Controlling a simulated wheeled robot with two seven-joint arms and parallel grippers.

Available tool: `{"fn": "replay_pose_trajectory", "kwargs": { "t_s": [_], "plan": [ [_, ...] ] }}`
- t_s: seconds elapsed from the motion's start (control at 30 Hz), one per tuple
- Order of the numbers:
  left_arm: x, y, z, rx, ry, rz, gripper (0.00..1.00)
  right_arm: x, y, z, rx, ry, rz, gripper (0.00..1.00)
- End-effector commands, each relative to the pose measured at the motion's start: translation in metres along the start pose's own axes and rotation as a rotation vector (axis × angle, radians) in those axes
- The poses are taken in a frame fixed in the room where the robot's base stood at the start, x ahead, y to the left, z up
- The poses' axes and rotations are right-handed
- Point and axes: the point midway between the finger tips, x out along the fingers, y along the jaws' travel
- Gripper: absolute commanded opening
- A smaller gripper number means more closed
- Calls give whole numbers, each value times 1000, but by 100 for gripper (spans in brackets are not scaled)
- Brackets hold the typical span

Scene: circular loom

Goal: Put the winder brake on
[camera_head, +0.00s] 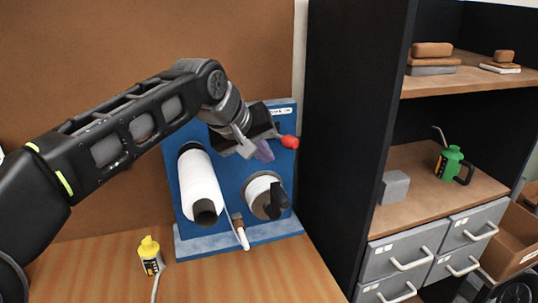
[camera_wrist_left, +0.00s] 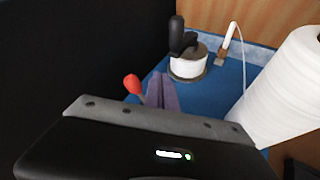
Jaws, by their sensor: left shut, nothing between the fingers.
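A blue panel (camera_head: 225,170) stands upright at the back of the wooden bench. A red knob (camera_head: 289,141) sticks out at its upper right; it also shows in the wrist view (camera_wrist_left: 132,84). A lever with a white handle (camera_head: 242,236) hangs low on the panel, beside a small white spool with a black crank handle (camera_head: 278,198). I cannot tell from a label which one is the winder brake. My left gripper (camera_head: 264,152) is shut and empty in front of the panel's upper part. In the wrist view its fingers (camera_wrist_left: 162,92) lie just right of the red knob, apparently apart from it.
A large white roll (camera_head: 202,180) juts from the panel at left. A dark cabinet wall (camera_head: 340,130) rises close on the right, with shelves and grey drawers (camera_head: 395,258) beyond. The bench front (camera_head: 235,275) is clear.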

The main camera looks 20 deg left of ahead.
Motion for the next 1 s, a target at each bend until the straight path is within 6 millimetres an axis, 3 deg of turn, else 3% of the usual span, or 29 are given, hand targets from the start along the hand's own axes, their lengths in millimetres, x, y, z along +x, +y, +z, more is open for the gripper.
{"fn": "replay_pose_trajectory", "kwargs": {
  "t_s": [0.2, 0.4, 1.0],
  "plan": [
    [-49, 13, 7, 2, 6, 3, 0, 6, 2, -3, -1, 7, -2, 51],
    [-76, 20, 12, 1, 6, 1, 0, 7, 2, -3, -2, 6, -3, 51],
    [-84, 22, 13, 0, 4, -1, 0, 7, 2, -3, -2, 7, -2, 51]
  ]
}}
